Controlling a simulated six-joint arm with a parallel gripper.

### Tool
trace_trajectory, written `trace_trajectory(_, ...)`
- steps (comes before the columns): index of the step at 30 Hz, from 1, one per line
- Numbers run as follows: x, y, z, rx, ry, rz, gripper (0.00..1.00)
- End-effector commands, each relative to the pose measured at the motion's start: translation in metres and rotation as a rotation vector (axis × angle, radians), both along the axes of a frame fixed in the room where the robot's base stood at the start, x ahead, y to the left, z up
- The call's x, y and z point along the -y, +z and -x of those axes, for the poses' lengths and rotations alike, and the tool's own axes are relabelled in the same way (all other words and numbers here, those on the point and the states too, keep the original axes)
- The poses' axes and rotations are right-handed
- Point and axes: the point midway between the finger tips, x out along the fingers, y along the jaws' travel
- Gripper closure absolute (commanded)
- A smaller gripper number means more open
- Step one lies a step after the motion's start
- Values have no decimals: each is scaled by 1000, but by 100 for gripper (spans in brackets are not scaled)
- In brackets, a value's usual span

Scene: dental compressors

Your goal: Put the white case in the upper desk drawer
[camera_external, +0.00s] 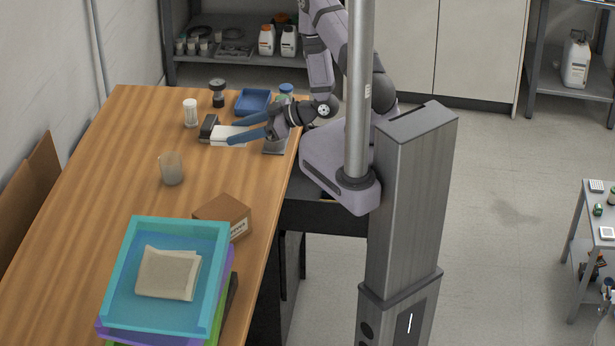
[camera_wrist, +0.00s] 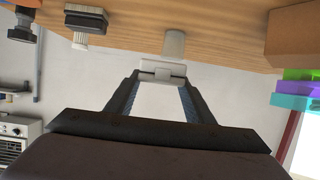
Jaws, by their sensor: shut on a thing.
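The white case (camera_external: 222,133) is at the far end of the wooden desk, between the blue fingers of my gripper (camera_external: 236,131). My gripper reaches over the desk from the right and is shut on the case. In the wrist view the white case (camera_wrist: 163,70) sits between the tips of my gripper (camera_wrist: 160,82). Whether the case touches the desk is hard to tell. A dark drawer unit (camera_external: 325,214) shows under the desk's right edge, partly hidden by my base. How far the upper drawer is open is unclear.
A black device (camera_external: 208,126) is close beside the case. A white-lidded jar (camera_external: 190,112), a dark jar (camera_external: 218,93) and a blue tray (camera_external: 253,102) stand nearby. A translucent cup (camera_external: 171,168), a brown box (camera_external: 222,212) and stacked trays (camera_external: 125,270) are nearer. The desk's left middle is clear.

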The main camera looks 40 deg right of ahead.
Motion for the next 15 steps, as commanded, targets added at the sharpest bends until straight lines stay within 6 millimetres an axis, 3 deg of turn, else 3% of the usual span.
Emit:
trace_trajectory(6, 57, 1, -16, 5, 45, 4, 75)
trace_trajectory(15, 126, -9, -8, 0, 96, 2, 75)
